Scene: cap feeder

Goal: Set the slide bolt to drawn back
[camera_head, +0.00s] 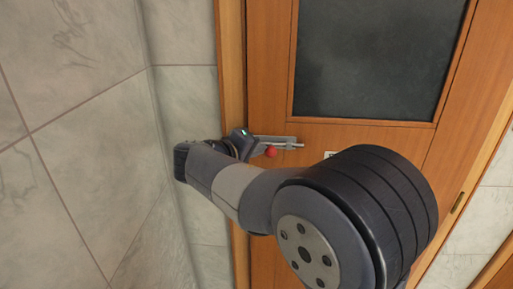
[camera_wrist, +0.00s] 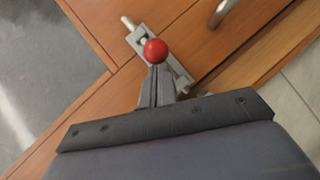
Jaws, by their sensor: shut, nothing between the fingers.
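The slide bolt (camera_head: 287,140) is a grey metal plate with a thin rod, mounted on the wooden door beside its left edge. Its red ball knob (camera_head: 271,152) hangs just below the plate. The rod's tip sticks out past the plate's right end; the left end is hidden behind my wrist. In the wrist view the bolt plate (camera_wrist: 178,72) runs diagonally, with the red knob (camera_wrist: 155,51) over it. My gripper (camera_wrist: 157,72) is shut and empty, its fingertips right at the knob. I cannot tell whether they touch it.
The wooden door (camera_head: 350,135) has a dark panel (camera_head: 375,55) above the bolt. A tiled wall (camera_head: 85,120) stands close on the left. A curved metal bar (camera_wrist: 224,12) shows near the bolt in the wrist view.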

